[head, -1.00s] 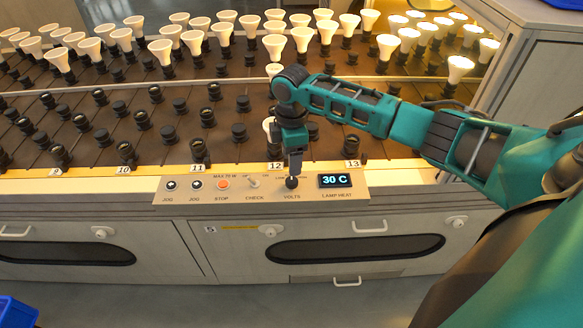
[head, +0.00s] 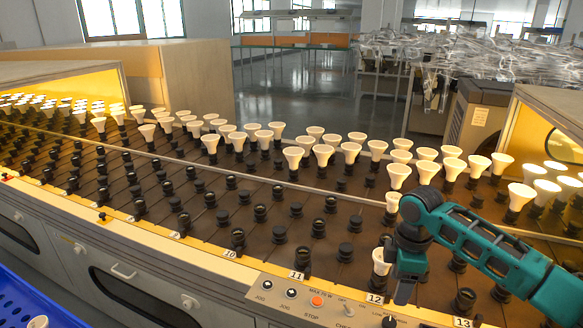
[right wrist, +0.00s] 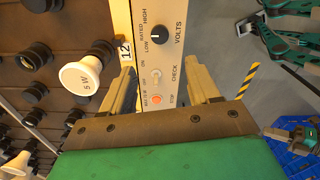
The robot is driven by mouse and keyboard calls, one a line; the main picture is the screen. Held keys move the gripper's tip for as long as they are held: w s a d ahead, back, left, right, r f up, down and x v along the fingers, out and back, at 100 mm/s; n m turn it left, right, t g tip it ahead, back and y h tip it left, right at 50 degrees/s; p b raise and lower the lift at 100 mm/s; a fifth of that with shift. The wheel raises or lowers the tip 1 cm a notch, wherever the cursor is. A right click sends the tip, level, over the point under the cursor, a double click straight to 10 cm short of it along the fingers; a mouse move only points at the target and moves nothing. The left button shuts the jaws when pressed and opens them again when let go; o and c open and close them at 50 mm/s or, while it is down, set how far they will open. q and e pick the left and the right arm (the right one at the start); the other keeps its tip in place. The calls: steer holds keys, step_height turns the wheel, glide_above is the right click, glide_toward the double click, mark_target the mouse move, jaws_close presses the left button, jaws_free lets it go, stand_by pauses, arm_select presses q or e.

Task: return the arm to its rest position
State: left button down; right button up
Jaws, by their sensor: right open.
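My right gripper (head: 403,291) hangs pointing down over the control panel (head: 284,290) in the head view, near the label 12. In the right wrist view its two fingers (right wrist: 160,82) stand apart with nothing between them. The panel's check switch (right wrist: 155,78) and red stop button (right wrist: 156,99) show in the gap, and the volts knob (right wrist: 159,35) lies beyond. A white bulb (right wrist: 80,75) marked 5 W sits left of the fingers, apart from them. Teal parts at the right edge of that view may be my left arm; its jaws are not clear.
Rows of dark sockets and white bulbs (head: 293,157) fill the sloped rack. Lit bulbs (head: 520,195) stand at the right near a hood (head: 530,110). A blue crate (head: 30,300) is at lower left.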

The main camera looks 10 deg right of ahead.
steer(key=s+a+f+m+t+y, duration=0.2)
steer(key=s+a+f, duration=0.1)
steer(key=a+f, duration=0.35)
steer(key=s+a+f+m+t+y, duration=0.1)
steer(key=s+a+f+m+t, duration=0.15)
steer(key=a+f, duration=0.4)
steer(key=s+m+t+h, duration=0.1)
steer(key=s+m+t, duration=0.5)
steer(key=s, duration=0.6)
steer(key=shift+s+d+m, duration=0.3)
steer(key=shift+s+m, duration=0.05)
steer(key=shift+m, duration=0.1)
steer(key=shift+r, duration=0.1)
